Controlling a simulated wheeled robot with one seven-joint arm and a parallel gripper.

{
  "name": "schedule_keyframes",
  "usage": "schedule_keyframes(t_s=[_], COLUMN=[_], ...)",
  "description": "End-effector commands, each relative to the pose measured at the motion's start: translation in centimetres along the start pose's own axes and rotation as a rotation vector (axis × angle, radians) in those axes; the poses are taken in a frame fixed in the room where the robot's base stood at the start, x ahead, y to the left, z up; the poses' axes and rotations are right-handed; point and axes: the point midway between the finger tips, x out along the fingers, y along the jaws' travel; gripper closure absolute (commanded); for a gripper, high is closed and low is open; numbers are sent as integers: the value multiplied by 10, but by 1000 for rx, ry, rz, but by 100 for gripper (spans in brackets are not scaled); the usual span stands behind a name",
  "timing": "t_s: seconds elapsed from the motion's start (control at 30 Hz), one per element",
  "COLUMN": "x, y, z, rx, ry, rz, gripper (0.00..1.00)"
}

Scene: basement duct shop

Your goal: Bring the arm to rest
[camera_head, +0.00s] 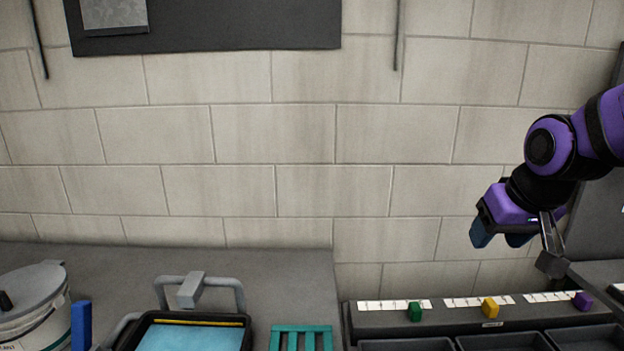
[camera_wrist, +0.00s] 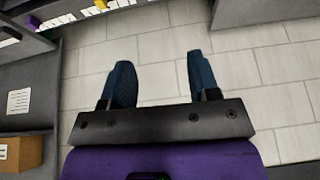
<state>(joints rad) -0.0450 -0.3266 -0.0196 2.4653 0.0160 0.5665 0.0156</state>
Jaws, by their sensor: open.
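My arm reaches in from the right edge in the head view. My gripper (camera_head: 500,238) hangs in the air above the right side of the sorting bins, in front of the block wall. In the wrist view my gripper (camera_wrist: 158,85) shows two dark blue fingers set well apart, with nothing between them. Below them is only the light tiled floor (camera_wrist: 150,50).
Dark bins (camera_head: 398,344) with green (camera_head: 415,311), yellow (camera_head: 490,307) and purple (camera_head: 582,301) blocks along their ledge stand at lower right. A white bucket (camera_head: 30,300), a blue-lined tray (camera_head: 190,337) and a teal rack (camera_head: 300,330) stand left. A cardboard box (camera_wrist: 22,154) sits on a shelf.

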Motion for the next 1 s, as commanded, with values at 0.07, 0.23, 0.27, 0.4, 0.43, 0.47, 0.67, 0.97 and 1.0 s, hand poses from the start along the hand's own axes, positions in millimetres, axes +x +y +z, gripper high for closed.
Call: schedule_keyframes(t_s=[0.07, 0.23, 0.27, 0.4, 0.43, 0.47, 0.67, 0.97, 1.0], x=[-23, -63, -70, -93, -97, -100, -111, -111, -111], y=[1, 4, 4, 5, 6, 6, 6, 6, 6], z=[13, 44, 49, 74, 78, 82, 98, 99, 99], rx=[-1, -3, -4, -5, -6, -6, -6, -6, -6], ry=[11, 21, 22, 26, 28, 26, 26, 25, 25], rz=[2, 8, 10, 16, 18, 19, 23, 23, 23], gripper=[45, 45, 45, 45, 45, 45, 45, 45, 45])
